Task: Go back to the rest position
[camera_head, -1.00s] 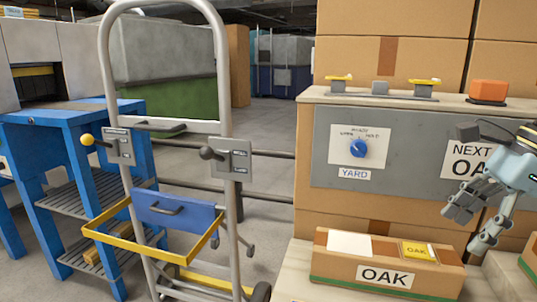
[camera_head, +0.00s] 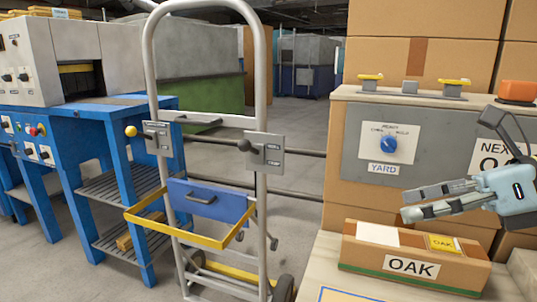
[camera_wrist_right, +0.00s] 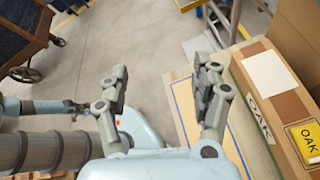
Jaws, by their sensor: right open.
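My right gripper (camera_head: 405,203) comes in from the right in the head view, above the low cardboard box labelled OAK (camera_head: 410,266). Its fingers point left and it holds nothing. In the right wrist view the two fingers of this gripper (camera_wrist_right: 162,88) stand wide apart with floor between them. The OAK box also shows there, right of the fingers (camera_wrist_right: 262,95). My left gripper is not in the head view.
A grey hand truck (camera_head: 262,200) with a yellow frame and blue panel stands mid-view. A blue machine table (camera_head: 115,110) is at left. The grey YARD panel (camera_head: 425,140) with a blue knob (camera_head: 389,144) is on the right. Open floor (camera_head: 295,150) lies behind the truck.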

